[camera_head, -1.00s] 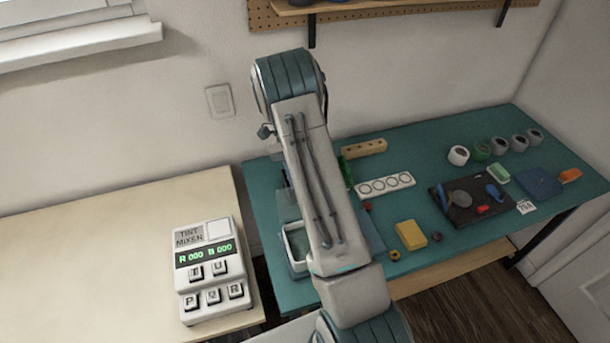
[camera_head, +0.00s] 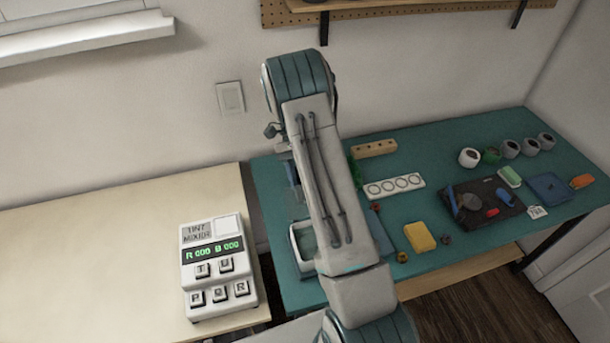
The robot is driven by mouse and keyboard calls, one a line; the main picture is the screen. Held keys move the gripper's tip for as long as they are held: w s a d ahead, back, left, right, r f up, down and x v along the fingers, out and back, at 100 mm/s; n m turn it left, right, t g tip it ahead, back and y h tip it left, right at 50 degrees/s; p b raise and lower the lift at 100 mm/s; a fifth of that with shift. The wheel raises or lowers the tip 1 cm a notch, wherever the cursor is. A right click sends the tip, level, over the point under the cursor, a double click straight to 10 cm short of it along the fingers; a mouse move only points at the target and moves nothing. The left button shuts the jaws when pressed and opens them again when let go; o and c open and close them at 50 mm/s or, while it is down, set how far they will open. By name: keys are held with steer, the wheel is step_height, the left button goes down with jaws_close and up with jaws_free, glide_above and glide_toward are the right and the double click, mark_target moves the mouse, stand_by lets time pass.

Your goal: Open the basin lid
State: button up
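The basin (camera_head: 297,258) is a pale open-looking box near the left front edge of the green table, its right side hidden behind my arm. A greyish see-through panel (camera_head: 294,185) shows left of my arm, behind the basin; I cannot tell whether it is the lid or part of my gripper. My arm stands across the view over the basin. My gripper's fingertips are hidden behind the arm, so its opening and any contact with the lid cannot be seen.
The green table (camera_head: 440,150) holds a yellow block (camera_head: 420,237), a white strip with circles (camera_head: 394,187), a wooden block (camera_head: 374,148), a dark tray (camera_head: 510,212) and several cups along the back. A tint mixer (camera_head: 218,270) stands on the cream table (camera_head: 100,260) at left.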

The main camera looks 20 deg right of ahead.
steer(key=shift+s+d+f, duration=0.15)
stand_by(0.3)
steer(key=a+p+v, duration=0.1)
steer(key=p+v, duration=0.3)
steer(key=v, duration=1)
steer(key=shift+d, duration=0.45)
